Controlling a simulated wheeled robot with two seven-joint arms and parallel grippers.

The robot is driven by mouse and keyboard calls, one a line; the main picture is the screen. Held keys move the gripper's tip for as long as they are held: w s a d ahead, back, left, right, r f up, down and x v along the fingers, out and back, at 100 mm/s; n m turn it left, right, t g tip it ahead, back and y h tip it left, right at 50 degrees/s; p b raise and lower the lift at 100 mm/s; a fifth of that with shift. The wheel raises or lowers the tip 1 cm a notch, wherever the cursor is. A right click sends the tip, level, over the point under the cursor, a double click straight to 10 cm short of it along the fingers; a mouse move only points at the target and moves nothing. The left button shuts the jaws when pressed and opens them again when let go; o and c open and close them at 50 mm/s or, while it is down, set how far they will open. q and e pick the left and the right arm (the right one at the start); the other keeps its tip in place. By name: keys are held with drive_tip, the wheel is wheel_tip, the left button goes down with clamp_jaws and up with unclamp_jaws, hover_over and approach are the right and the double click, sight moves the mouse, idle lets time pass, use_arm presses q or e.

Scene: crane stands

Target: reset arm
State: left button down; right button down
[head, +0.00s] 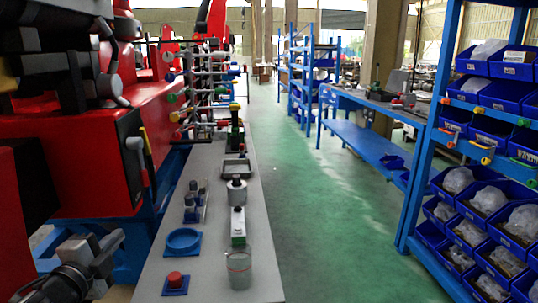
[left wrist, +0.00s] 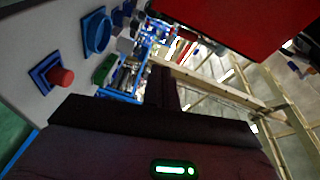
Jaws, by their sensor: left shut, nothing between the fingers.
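My left gripper (head: 112,245) shows at the lower left of the head view, beside the left edge of the grey bench (head: 212,262). It is shut and empty, with nothing between the fingers. In the left wrist view its closed fingers (left wrist: 165,88) point away from the camera, below the red machine body (left wrist: 225,25). My right gripper is in neither view.
The bench holds a red knob on a blue base (head: 175,281), a blue ring dish (head: 183,241), a clear beaker (head: 239,272) and a metal pot (head: 237,191). The red machine (head: 80,150) stands left. A blue bin rack (head: 428,150) stands right; the green floor between is clear.

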use_arm(q)
drive_tip(key=s+d+f+n+g+h+p, duration=0.1)
drive_tip(key=s+d+f+n+g, duration=0.2)
drive_tip(key=s+d+f+n, duration=0.4)
drive_tip(key=s+d+f+n+g+h+p, duration=0.2)
drive_tip(key=s+d+f+n+g, duration=0.1)
drive_tip(key=s+d+f+n, duration=0.4)
drive_tip(key=s+d+f, duration=0.3)
drive_tip(key=s+d, duration=0.4)
drive_tip(key=d, duration=0.1)
drive_tip(key=shift+s+f+g, duration=0.3)
drive_tip(key=shift+f, duration=0.1)
